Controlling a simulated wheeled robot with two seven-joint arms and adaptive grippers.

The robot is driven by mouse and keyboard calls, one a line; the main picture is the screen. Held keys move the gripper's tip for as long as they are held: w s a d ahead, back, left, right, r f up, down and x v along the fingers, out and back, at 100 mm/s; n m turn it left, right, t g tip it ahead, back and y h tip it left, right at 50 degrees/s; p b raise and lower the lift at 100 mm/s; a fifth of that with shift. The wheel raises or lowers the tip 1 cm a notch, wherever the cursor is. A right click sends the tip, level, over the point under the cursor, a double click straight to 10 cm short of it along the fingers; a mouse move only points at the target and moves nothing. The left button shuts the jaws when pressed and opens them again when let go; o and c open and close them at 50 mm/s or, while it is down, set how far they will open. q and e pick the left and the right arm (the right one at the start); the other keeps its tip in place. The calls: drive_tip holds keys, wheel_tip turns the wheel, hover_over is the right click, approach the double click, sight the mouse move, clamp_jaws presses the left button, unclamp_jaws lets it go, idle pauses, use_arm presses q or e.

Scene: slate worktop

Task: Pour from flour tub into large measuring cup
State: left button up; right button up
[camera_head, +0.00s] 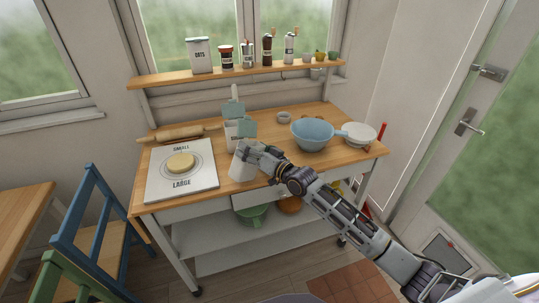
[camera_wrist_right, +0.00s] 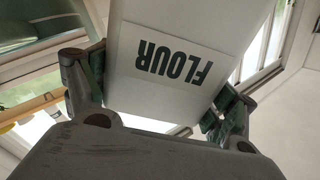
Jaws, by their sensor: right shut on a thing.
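The flour tub (camera_wrist_right: 175,65) is white with a "FLOUR" label, which reads upside down in the right wrist view. My right gripper (camera_wrist_right: 160,105) is shut on it, one finger on each side. In the head view my right gripper (camera_head: 258,152) is at the front middle of the worktop with the white tub (camera_head: 241,170) at its tip; the tub looks tilted, and the gripper partly hides it. I cannot see the tub's opening or any flour. I cannot pick out the large measuring cup with certainty. My left gripper is not in view.
White and teal containers (camera_head: 232,131) stand just behind the tub. A blue bowl (camera_head: 312,136) and white sieve-like bowl (camera_head: 359,135) are to the right. A pastry mat (camera_head: 205,178) with dough (camera_head: 180,162) and a rolling pin (camera_head: 178,134) are left. A shelf (camera_head: 240,71) holds jars.

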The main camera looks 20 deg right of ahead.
sight(258, 144)
drive_tip(key=shift+w+d+r+m, duration=0.3)
drive_tip(key=shift+d+r+m, duration=0.2)
drive_tip(key=shift+d+r, duration=0.05)
drive_tip(key=shift+w+d+r+m, duration=0.2)
drive_tip(key=shift+d+m, duration=0.1)
drive_tip(key=shift+m, duration=0.2)
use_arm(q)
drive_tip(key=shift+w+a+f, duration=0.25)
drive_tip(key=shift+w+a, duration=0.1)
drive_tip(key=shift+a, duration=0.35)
use_arm(e)
drive_tip(key=shift+d+r+m, duration=0.1)
drive_tip(key=shift+r+m, duration=0.05)
drive_tip(key=shift+m, duration=0.15)
drive_tip(key=shift+w+d+r+m, duration=0.15)
drive_tip(key=shift+d+r+m, duration=0.1)
drive_tip(key=shift+m, duration=0.15)
use_arm(q)
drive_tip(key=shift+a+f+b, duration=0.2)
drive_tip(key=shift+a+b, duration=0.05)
drive_tip(key=shift+b, duration=0.15)
use_arm(e)
drive_tip(key=shift+w+d+f+m, duration=0.15)
drive_tip(key=shift+f+m, duration=0.15)
drive_tip(key=shift+m, duration=0.6)
